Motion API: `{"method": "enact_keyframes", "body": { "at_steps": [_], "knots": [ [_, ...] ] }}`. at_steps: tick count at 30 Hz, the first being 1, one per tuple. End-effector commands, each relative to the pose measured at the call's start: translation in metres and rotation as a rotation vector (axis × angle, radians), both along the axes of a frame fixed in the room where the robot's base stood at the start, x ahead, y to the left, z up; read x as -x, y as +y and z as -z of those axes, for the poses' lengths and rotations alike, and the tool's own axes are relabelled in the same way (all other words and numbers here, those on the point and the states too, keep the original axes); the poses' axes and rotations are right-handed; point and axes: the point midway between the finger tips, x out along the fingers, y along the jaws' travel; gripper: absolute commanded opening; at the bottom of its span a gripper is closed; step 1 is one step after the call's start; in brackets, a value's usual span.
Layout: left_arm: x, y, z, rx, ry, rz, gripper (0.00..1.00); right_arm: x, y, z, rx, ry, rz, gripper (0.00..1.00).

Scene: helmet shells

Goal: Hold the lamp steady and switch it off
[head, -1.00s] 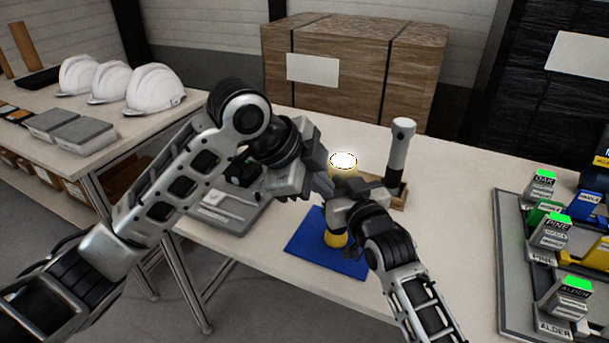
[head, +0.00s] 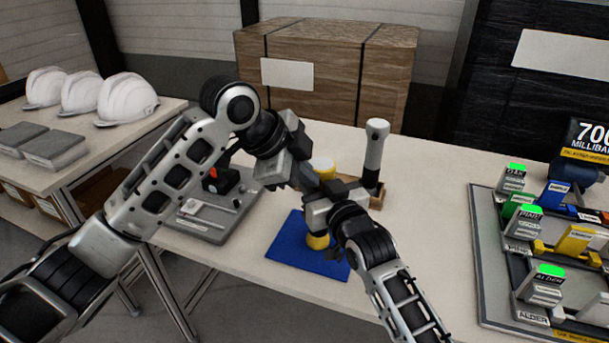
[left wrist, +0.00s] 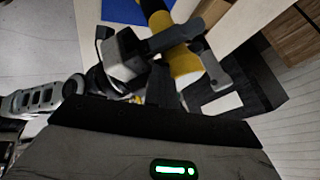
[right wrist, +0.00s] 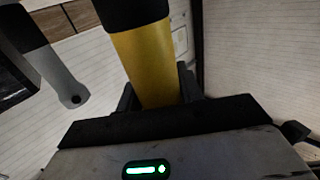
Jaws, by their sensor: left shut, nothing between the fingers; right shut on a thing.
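My left gripper (head: 309,184) is shut and empty, close beside the lamp's upper part. Whether it touches the lamp I cannot tell. In the left wrist view the lamp (left wrist: 186,64) shows just ahead, partly hidden by my right gripper.
A grey tray (head: 200,225) with a red-topped device lies left of the mat. A rack with labelled blocks (head: 490,290) is at the right. White helmets (head: 127,100) stand on the left table.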

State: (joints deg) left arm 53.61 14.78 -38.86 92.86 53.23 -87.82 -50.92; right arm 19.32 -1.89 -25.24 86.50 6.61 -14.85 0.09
Motion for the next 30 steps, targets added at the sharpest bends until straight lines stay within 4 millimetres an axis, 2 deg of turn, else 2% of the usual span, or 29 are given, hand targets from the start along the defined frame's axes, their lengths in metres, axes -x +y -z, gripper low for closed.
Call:
{"method": "enact_keyframes", "body": {
  "at_steps": [1, 8, 14, 24, 30],
  "knots": [
    [-0.004, 0.002, 0.000, 0.002, -0.009, -0.012, 0.00, 0.004, 0.006, 0.000, 0.000, -0.002, -0.012, 0.08],
    [0.001, 0.004, -0.001, 0.002, -0.011, -0.014, 0.00, 0.004, 0.007, 0.000, -0.002, -0.002, -0.014, 0.08],
    [0.036, 0.012, -0.001, 0.000, -0.008, -0.003, 0.00, 0.004, 0.006, 0.000, -0.003, -0.001, -0.012, 0.08],
    [0.063, 0.048, -0.061, 0.001, -0.007, -0.003, 0.00, 0.002, 0.004, 0.000, 0.000, -0.001, -0.008, 0.08],
    [0.071, 0.059, -0.078, 0.001, -0.003, -0.002, 0.00, 0.002, 0.004, 0.000, 0.000, -0.001, -0.007, 0.08]
  ]
}}
